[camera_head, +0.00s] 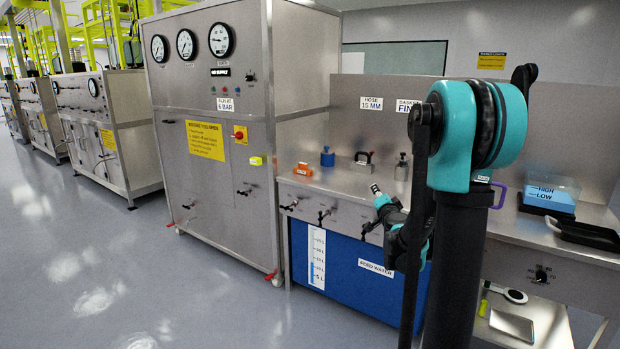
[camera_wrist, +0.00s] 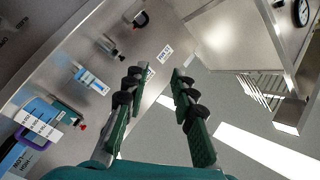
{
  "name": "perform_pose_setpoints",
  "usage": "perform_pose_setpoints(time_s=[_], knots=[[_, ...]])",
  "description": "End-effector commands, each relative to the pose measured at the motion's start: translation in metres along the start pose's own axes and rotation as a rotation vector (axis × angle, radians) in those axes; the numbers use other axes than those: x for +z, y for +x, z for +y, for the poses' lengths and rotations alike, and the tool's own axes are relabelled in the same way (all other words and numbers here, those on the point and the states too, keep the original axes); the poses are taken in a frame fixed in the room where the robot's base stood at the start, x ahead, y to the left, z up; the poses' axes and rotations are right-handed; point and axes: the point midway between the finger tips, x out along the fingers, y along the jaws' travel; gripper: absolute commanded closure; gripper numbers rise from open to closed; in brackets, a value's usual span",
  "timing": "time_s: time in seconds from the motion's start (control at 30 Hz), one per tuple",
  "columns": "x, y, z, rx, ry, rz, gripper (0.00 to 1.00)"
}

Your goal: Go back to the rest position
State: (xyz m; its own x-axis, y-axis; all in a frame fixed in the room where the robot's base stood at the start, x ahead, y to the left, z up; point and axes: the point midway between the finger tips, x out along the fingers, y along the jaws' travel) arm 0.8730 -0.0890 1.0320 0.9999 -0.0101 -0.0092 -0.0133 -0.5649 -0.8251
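My gripper (camera_wrist: 157,82) shows in the wrist view with its two green-and-black fingers apart and nothing between them. It is open and empty, in the air, touching nothing that I can see. In the head view, my teal and black arm stands at the right, and its far part hangs in front of the bench beside the blue feed water tank (camera_head: 340,262). The arm hides part of the bench and its back panel. The task names no other object.
A steel cabinet (camera_head: 212,125) with gauges stands left of the bench. On the bench are an orange block (camera_head: 303,169), a blue weight-like piece (camera_head: 327,157), a clear container of blue liquid (camera_head: 552,193) and a black tray (camera_head: 585,234). Open floor (camera_head: 120,270) lies at the left.

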Motion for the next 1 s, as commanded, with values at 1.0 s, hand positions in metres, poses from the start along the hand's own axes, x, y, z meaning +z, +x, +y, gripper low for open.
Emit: perform_pose_setpoints(time_s=[1.0], knots=[[0.153,-0.383,0.145,0.571,-0.852,-1.098,0.74]])
